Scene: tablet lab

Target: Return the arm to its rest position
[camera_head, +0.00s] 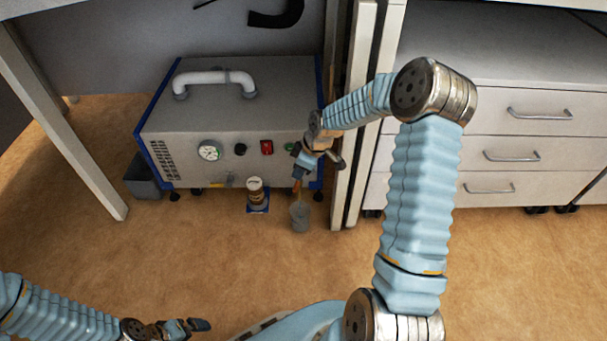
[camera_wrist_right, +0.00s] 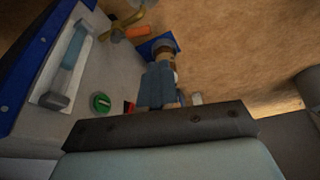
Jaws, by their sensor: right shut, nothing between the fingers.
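My right arm reaches forward over the floor to the grey machine (camera_head: 270,125). My right gripper (camera_head: 297,184) is shut and empty, pointing down in front of the lower right of the machine's front. In the right wrist view its blue fingers (camera_wrist_right: 158,86) sit close together, with the bottle beyond them. My left gripper (camera_head: 200,324) is low at the bottom left, far from the machine; its finger gap cannot be made out.
A brown bottle with a white label (camera_head: 255,190) stands on a blue mat (camera_head: 258,209). A grey cup (camera_head: 300,217) stands just below my right gripper. A table leg (camera_head: 355,120) and drawer cabinet (camera_head: 500,150) are close on the right. Floor nearer me is clear.

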